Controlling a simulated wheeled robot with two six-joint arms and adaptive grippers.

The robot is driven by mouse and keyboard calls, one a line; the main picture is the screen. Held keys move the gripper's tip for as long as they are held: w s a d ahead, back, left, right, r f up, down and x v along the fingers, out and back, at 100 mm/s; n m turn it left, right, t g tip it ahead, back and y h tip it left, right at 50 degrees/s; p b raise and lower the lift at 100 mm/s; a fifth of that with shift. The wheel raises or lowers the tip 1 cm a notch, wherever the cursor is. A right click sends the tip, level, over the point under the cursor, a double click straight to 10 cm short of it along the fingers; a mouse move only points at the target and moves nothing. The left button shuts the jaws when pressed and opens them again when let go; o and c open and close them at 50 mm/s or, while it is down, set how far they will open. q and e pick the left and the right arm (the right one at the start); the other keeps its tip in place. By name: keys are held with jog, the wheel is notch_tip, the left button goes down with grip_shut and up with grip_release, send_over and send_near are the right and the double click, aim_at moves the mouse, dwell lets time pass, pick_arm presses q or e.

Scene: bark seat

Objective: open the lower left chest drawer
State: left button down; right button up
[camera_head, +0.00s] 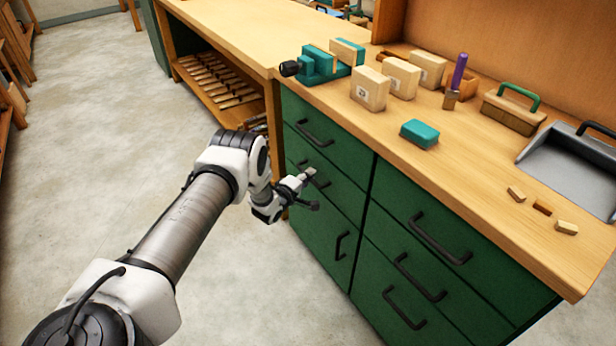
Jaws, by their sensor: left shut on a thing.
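The green chest (355,190) stands under the wooden worktop. Its left column has an upper drawer (296,112) with a dark bar handle (315,133). Below it is the lower left drawer (344,192), which looks flush with the front. My left gripper (312,189) is at this drawer's front and shut on its dark handle (322,178). The fingers hide most of that handle. My right gripper is not in view.
Below is a door with an upright handle (341,245). Right-hand drawers have handles (440,239) too. The worktop (440,160) holds a teal vise (322,64), wooden blocks (369,88), a brush (513,108) and a dustpan (570,165). Floor (240,290) before the chest is clear.

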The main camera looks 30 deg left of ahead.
pick_arm(q)
jog(key=s+a+p, duration=0.2)
jog(key=s+a, duration=0.3)
jog(key=s, duration=0.8)
jog(key=s+a+p, duration=0.3)
jog(key=s+a, duration=0.3)
jog(key=s, duration=0.8)
jog(key=shift+a, duration=0.15)
jog(key=shift+s, duration=0.1)
jog(key=c, duration=1.2)
grip_release()
jog(key=s, duration=0.4)
jog(key=s+r, duration=0.1)
jog(key=s, duration=0.3)
jog(key=s+r, duration=0.1)
jog(key=s, duration=0.2)
jog(key=shift+s, duration=0.4)
